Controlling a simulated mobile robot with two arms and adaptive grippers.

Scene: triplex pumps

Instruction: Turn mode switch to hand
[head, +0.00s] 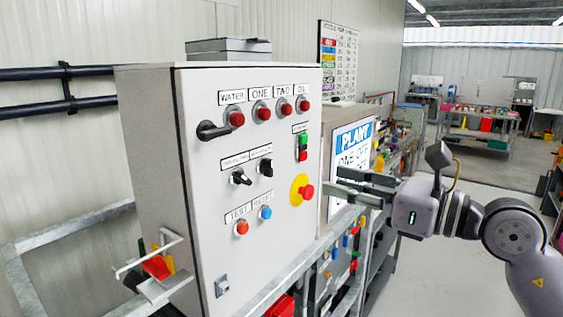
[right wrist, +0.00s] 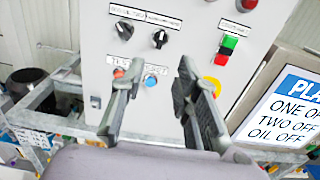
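The grey control cabinet (head: 215,145) carries two black rotary switches side by side, a left switch (head: 241,177) and a right switch (head: 265,167). Their labels are too small to read, so I cannot tell which is the mode switch. Both also show in the right wrist view, the left switch (right wrist: 124,30) and the right switch (right wrist: 160,38), beyond my fingertips. My right gripper (head: 332,181) is open and empty, in front of the cabinet's right side and apart from both switches. Its fingers (right wrist: 160,72) are spread in the right wrist view. My left gripper is not in view.
A yellow-backed red emergency button (head: 307,191) and a green-red button pair (head: 302,147) lie between the switches and my right gripper. Red buttons (head: 262,111) run along the top. A black handle (head: 213,130) sticks out. A plant sign (head: 352,150) stands right of the cabinet.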

